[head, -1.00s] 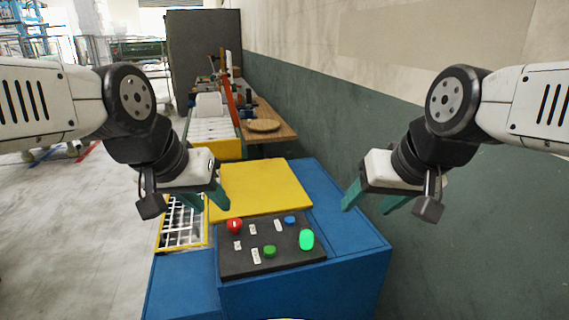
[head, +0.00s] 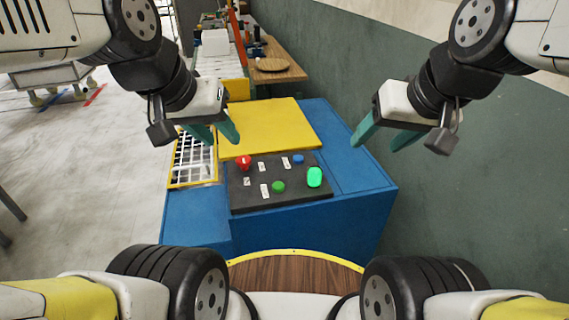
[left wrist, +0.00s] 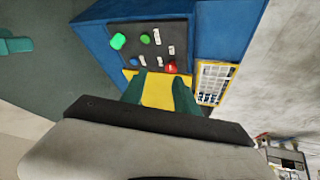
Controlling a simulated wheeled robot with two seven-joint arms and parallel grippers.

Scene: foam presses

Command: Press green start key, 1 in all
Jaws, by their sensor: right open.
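A dark control panel (head: 240,200) sits on the blue machine. It carries a small round green key (head: 278,187) low in the middle and a larger, bright green rounded piece (head: 314,177) at the right. In the left wrist view the small green key (left wrist: 145,38) and bright green piece (left wrist: 118,41) show clear of the fingers. My left gripper (head: 218,134) is open and empty, above the panel's far left side; its spread fingers (left wrist: 159,92) also show in the left wrist view. My right gripper (head: 382,140) is open and empty, right of the panel. Neither visibly touches a key.
A red button (head: 243,162), a blue button (head: 298,159) and several white labels share the panel. A yellow plate (head: 265,125) lies behind it, and a yellow-framed grid (head: 193,160) is at the left. The green wall (head: 440,220) stands close on the right.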

